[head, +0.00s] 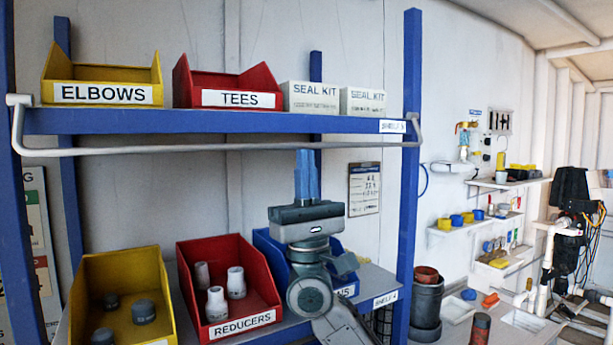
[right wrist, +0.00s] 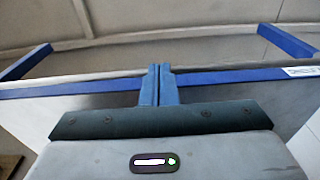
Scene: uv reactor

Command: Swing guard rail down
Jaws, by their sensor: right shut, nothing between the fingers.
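The guard rail (head: 200,151) is a long grey bar running across the front of the upper blue shelf (head: 200,121). In the head view it shows a little below the shelf's front edge, with a bent end at each side. My right gripper (head: 307,152) points upward below the shelf, its blue fingers together and empty. Its tips appear right at the rail's height; whether they touch it I cannot tell. In the right wrist view the fingers (right wrist: 159,72) are closed and overlap the blue shelf beam (right wrist: 225,76). My left gripper is not in view.
The upper shelf holds a yellow ELBOWS bin (head: 102,92), a red TEES bin (head: 238,99) and two seal kit boxes (head: 312,97). A yellow bin, a red REDUCERS bin (head: 240,320) and a blue bin stand below. A blue post (head: 406,200) rises right of my arm.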

